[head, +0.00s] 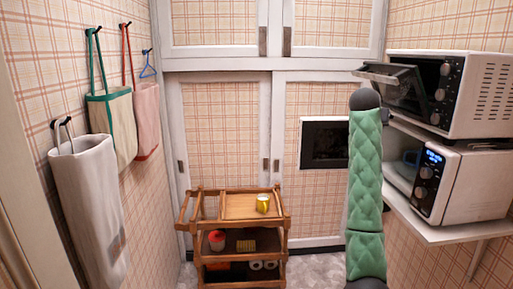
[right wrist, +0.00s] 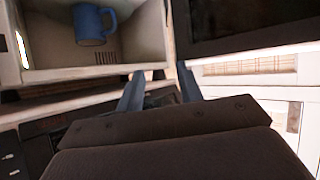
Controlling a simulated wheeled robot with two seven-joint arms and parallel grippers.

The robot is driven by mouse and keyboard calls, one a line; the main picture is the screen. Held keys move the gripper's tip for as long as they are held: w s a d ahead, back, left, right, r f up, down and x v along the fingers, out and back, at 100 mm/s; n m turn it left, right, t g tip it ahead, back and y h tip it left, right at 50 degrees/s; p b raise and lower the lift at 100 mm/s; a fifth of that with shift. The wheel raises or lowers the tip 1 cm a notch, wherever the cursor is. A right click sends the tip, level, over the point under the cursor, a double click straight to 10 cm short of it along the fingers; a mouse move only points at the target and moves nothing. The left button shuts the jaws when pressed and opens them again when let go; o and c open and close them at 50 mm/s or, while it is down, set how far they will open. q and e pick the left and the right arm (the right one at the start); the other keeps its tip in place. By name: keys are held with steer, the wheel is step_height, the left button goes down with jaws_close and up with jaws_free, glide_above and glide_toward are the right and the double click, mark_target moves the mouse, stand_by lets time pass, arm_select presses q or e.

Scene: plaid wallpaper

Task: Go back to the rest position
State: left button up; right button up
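My right arm, in green quilted padding (head: 365,170), rises upright at the right of the head view. My right gripper (right wrist: 160,84) shows in the right wrist view with its two fingers apart and nothing visible held between them. It is outside the lower microwave (head: 470,185), near its opening. A blue mug (right wrist: 92,25) stands inside that microwave and is clear of the fingers. My left gripper is not in view.
The microwave's door (head: 325,143) stands open behind my arm. An oven (head: 485,95) above it has its door (head: 392,75) partly open. A wooden cart (head: 240,190) with a yellow mug (head: 263,203) stands ahead. Bags (head: 90,200) hang on the left wall.

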steer(key=s+a+f+n+y, duration=0.4)
steer(key=s+a+f, duration=0.7)
steer(key=s+f, duration=0.25)
steer(key=s+a+f+n+y, duration=0.4)
steer(key=s+a+f, duration=0.7)
steer(key=f, duration=0.4)
steer(key=s+a+f+g, duration=0.1)
steer(key=s+f+g, duration=0.1)
steer(key=s+f, duration=0.8)
steer(key=s+a+f+g, duration=0.1)
steer(key=s+f+g, duration=0.2)
steer(key=s+f, duration=0.7)
steer(key=s+a+f+g+y, duration=0.1)
steer(key=s+f, duration=0.9)
steer(key=s, duration=1)
steer(key=shift+s+a+f+n+g, duration=0.2)
steer(key=shift+a+n+g, duration=0.3)
steer(key=shift+g, duration=0.3)
